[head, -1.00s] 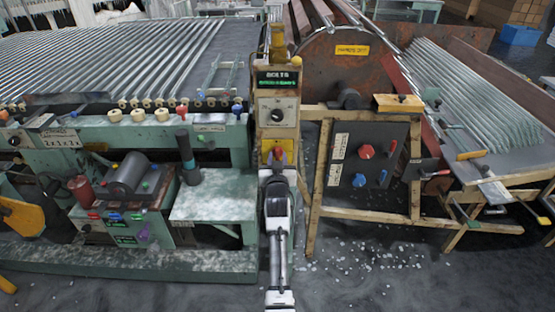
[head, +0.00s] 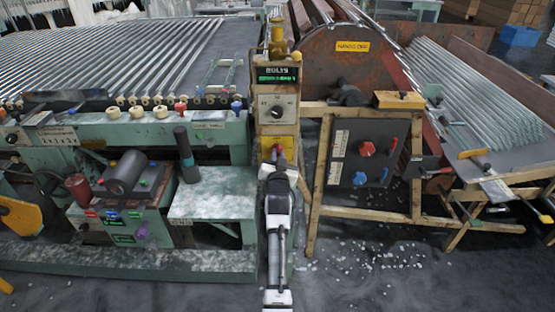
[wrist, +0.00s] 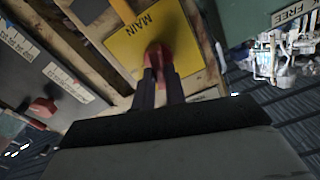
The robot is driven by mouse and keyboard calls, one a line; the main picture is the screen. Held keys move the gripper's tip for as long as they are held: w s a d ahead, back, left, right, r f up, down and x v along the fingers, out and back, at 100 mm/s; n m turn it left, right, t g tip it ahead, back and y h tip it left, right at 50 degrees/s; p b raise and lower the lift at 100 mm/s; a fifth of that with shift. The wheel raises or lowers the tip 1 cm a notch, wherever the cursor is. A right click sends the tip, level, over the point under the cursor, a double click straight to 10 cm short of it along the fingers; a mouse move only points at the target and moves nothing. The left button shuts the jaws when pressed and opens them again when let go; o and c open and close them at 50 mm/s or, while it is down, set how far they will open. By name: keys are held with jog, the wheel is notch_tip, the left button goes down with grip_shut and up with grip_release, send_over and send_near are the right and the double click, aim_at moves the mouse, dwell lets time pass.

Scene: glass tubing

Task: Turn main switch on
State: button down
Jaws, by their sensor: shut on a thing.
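The main switch is a red knob (wrist: 159,57) on a yellow plate (wrist: 127,48) lettered "MAIN" in the wrist view. The plate (head: 290,145) also shows low on the narrow cabinet in the head view. My gripper (wrist: 160,74) points at the plate with its two dark fingers shut on the red knob. The fingers hide part of the knob, and its exact turn angle is hard to tell. In the head view my arm rises in front of the cabinet and largely covers the switch.
A dark panel (head: 347,150) with red and blue knobs stands right, in a wooden frame. A green machine bench (head: 215,200) stands left.

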jog(key=m+b, duration=0.1)
jog(key=m, duration=0.2)
jog(key=shift+f+m, duration=0.1)
jog(key=shift+m, duration=0.3)
jog(key=shift+d+f+m+p, duration=0.15)
jog(key=shift+m+p, duration=0.2)
jog(key=shift+m, duration=2.25)
jog(key=shift+d+f+m+p, duration=0.15)
jog(key=shift+m+p, duration=0.2)
jog(key=shift+m, duration=2.25)
jog(key=c, duration=1.4)
grip_release()
jog(key=shift+c, duration=0.2)
